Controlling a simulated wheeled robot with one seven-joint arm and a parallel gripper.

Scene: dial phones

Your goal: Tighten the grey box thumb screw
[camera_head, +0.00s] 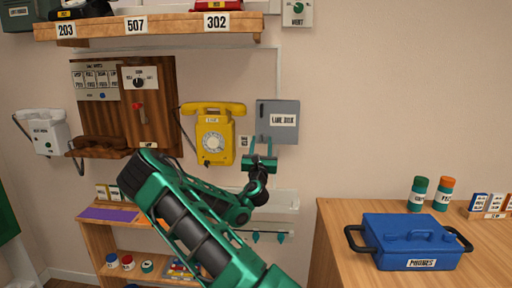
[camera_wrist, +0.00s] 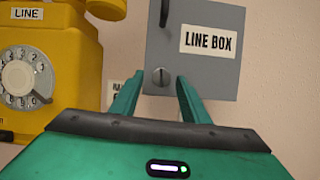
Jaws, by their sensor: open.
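The grey box (camera_head: 288,109), labelled LINE BOX, is mounted on the wall right of the yellow phone. It also shows in the wrist view (camera_wrist: 220,75). Its round thumb screw (camera_wrist: 160,77) sits low on the box's front at the left, with an upright slot or wing. My gripper (camera_head: 262,146) is open and empty, just below the box in the head view. In the wrist view its two fingers (camera_wrist: 155,98) stand left and right below the screw. They look apart from the screw, but I cannot tell the distance. The screw is too small to make out in the head view.
A yellow dial phone (camera_head: 212,135) hangs close left of the box. A small label (camera_head: 244,142) is on the wall between them. A shelf (camera_head: 150,26) runs above. The wall right of the grey box is clear.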

